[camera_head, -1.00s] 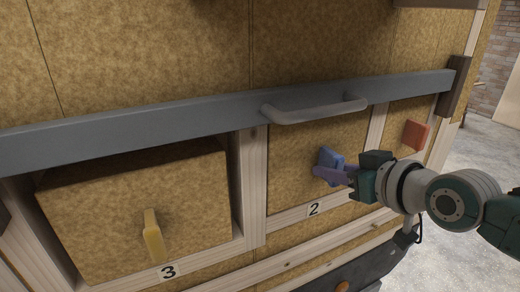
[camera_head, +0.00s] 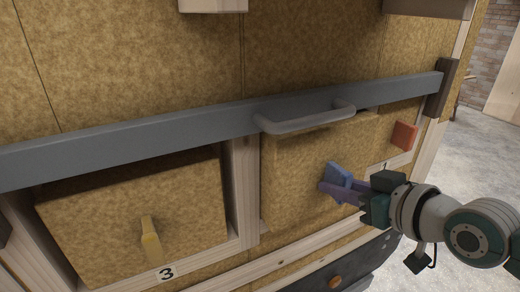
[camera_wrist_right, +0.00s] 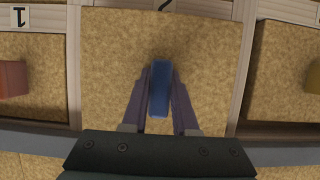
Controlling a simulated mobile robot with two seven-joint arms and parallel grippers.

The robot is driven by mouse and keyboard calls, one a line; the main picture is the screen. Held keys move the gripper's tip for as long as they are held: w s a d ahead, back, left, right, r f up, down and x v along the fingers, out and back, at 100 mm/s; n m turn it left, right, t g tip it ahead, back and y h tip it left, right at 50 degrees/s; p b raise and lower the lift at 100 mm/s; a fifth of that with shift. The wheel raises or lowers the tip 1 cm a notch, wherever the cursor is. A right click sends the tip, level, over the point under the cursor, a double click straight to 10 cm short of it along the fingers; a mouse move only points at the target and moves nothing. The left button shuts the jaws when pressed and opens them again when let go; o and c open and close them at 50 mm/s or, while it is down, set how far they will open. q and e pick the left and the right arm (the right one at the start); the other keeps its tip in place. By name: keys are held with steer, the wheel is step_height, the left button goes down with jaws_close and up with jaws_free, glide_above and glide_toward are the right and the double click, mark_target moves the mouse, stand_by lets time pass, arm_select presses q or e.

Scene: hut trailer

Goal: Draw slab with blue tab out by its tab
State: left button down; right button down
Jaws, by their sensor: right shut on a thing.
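The slab with the blue tab (camera_head: 295,172) stands partly out of its bay in the head view, its face forward of the wooden frame. Its blue tab (camera_head: 338,176) sticks out from the face, and it also shows in the right wrist view (camera_wrist_right: 160,88). My right gripper (camera_head: 345,190) is shut on the blue tab, with a purple finger on each side of it in the wrist view (camera_wrist_right: 160,105). My left gripper is in neither view.
A grey bar (camera_head: 200,124) with a grey handle (camera_head: 305,119) runs across the slabs' upper part. A slab with a yellow tab (camera_head: 150,240) is at left, above label 3. A red tab (camera_head: 404,136) is at right. Open floor lies at far right.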

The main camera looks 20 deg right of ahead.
steer(key=shift+s+d+p, duration=0.1)
steer(key=shift+s+p, duration=0.6)
steer(key=shift+s, duration=0.85)
steer(key=shift+r, duration=0.1)
steer(key=s+p, duration=0.2)
steer(key=s, duration=0.4)
steer(key=shift+d, duration=0.25)
